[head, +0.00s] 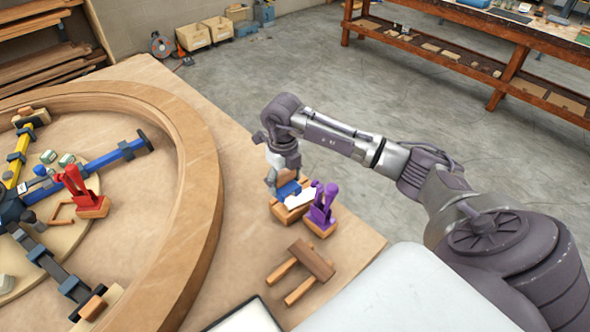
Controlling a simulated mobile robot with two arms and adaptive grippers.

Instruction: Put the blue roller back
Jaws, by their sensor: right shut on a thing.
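My right gripper (281,180) reaches in from the right and points down at the near right part of the table. It is shut on the blue roller (289,188), of which only a small blue part shows below the fingers. The roller is at a small wooden block (288,212), with a white piece (301,199) beside it. I cannot tell whether the roller touches the block. My left gripper is not in view.
A purple clamp (321,206) on a wooden base stands close to the right of the gripper. A small wooden stand (310,264) lies nearer. The big curved wooden ring (205,190) fills the left, with a red clamp (77,187) inside. Bare tabletop (243,235) lies between.

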